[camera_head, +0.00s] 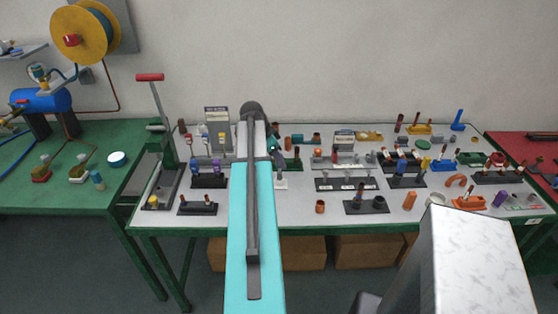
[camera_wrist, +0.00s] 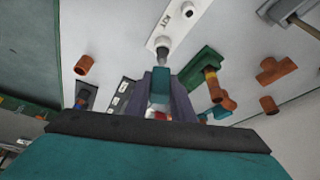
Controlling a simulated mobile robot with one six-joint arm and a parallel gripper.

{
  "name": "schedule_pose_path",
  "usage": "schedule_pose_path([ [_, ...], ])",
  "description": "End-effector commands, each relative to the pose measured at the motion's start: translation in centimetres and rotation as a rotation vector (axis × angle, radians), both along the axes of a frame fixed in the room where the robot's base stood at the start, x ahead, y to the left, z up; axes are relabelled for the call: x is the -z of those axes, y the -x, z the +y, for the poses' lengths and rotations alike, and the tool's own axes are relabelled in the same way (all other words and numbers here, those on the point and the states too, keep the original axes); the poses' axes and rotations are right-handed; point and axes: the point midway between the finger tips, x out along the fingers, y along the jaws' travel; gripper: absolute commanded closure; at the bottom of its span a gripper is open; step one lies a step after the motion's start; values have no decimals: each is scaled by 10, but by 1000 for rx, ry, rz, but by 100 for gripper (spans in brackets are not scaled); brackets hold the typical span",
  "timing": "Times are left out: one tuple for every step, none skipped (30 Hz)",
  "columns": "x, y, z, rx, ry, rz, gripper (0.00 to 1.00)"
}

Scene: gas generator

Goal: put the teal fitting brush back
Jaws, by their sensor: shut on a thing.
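My gripper (camera_wrist: 160,88) is shut on a small teal piece, the teal fitting brush (camera_wrist: 160,84), which stands between the two dark fingers in the wrist view. A white labelled plate (camera_wrist: 182,18) lies just past the fingertips, with a grey post-like part (camera_wrist: 162,50) between it and the brush. I cannot tell whether the brush touches that part. In the head view my gripper (camera_head: 281,160) is partly hidden by my arm, above the small white plate (camera_head: 281,184); the brush is hard to make out there.
The grey table (camera_head: 285,207) holds several racks and loose fittings. An orange-brown ring (camera_wrist: 84,64) and a green holder (camera_wrist: 203,68) are near the gripper. A dark labelled rack (camera_head: 346,184) stands to the right. A tall lever tool (camera_head: 160,112) stands at left.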

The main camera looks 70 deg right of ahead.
Motion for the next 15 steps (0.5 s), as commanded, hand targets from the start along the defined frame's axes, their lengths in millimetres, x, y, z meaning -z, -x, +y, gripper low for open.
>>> schedule_pose_path([
  [2, 0, 0, 0, 0, 0, 95],
  [2, 0, 0, 0, 0, 0, 95],
  [3, 0, 0, 0, 0, 0, 95],
  [4, 0, 0, 0, 0, 0, 95],
  [4, 0, 0, 0, 0, 0, 95],
  [5, 0, 0, 0, 0, 0, 95],
  [6, 0, 0, 0, 0, 0, 95],
  [6, 0, 0, 0, 0, 0, 95],
  [7, 0, 0, 0, 0, 0, 95],
  [7, 0, 0, 0, 0, 0, 95],
  [8, 0, 0, 0, 0, 0, 95],
  [9, 0, 0, 0, 0, 0, 95],
  [9, 0, 0, 0, 0, 0, 95],
  [10, 0, 0, 0, 0, 0, 95],
  [11, 0, 0, 0, 0, 0, 95],
])
